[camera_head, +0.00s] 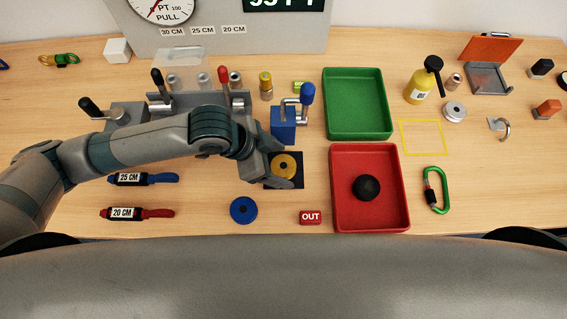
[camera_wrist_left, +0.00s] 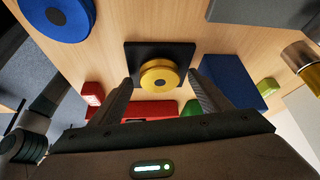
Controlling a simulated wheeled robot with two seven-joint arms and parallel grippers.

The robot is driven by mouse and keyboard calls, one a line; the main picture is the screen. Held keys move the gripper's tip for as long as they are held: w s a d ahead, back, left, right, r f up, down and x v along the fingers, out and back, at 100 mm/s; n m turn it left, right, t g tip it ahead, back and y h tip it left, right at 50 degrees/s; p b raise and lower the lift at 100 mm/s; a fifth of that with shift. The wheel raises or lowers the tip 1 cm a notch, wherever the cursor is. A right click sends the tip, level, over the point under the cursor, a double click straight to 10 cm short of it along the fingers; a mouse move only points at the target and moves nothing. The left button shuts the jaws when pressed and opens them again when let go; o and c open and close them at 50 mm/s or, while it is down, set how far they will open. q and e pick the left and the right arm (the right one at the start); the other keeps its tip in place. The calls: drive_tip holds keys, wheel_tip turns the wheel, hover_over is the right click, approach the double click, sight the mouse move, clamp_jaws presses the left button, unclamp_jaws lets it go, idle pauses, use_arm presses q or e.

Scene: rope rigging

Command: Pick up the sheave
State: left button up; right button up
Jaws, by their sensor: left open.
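A gold grooved wheel, which looks like a sheave (camera_head: 285,164), sits on a black square pad (camera_head: 298,157). In the left wrist view the gold wheel (camera_wrist_left: 159,76) lies ahead, between and beyond my two finger tips, on the black pad (camera_wrist_left: 184,49). My left gripper (camera_head: 284,174) is open and empty close to the wheel, and its fingers partly cover the pad in the head view. A blue disc (camera_head: 243,210) with a dark centre lies apart on the table; it also shows in the left wrist view (camera_wrist_left: 57,14). My right gripper is not in view.
A blue block with a lever (camera_head: 284,125) stands just behind the pad. A red OUT tag (camera_head: 310,217) lies in front.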

sight(291, 164)
use_arm(q)
drive_tip(key=shift+c, duration=0.4)
drive_tip(key=c, duration=1.2)
drive_tip(key=shift+r, duration=0.15)
drive_tip(key=shift+r+b, duration=0.4)
drive_tip(key=shift+r, duration=0.1)
wheel_tip(291, 164, up, 2)
drive_tip(key=shift+b, duration=0.45)
drive_tip(key=a+b, duration=0.1)
drive_tip(key=a, duration=0.2)
drive_tip(key=s+a+b, duration=0.1)
drive_tip(key=a, duration=0.2)
drive_tip(key=a+b, duration=0.1)
drive_tip(key=a, duration=0.2)
drive_tip(key=shift+s+a+f, duration=0.1)
drive_tip(key=shift+s+a, duration=0.15)
drive_tip(key=shift+s, duration=0.1)
drive_tip(key=a, duration=0.2)
drive_tip(key=s+a, duration=0.1)
drive_tip(key=a, duration=0.1)
drive_tip(key=a+p, duration=0.1)
drive_tip(key=a, duration=0.1)
drive_tip(key=shift+s+a+r, duration=0.2)
drive_tip(key=shift+s+r, duration=0.05)
drive_tip(key=shift+s+a, duration=0.1)
drive_tip(key=shift+a, duration=0.8)
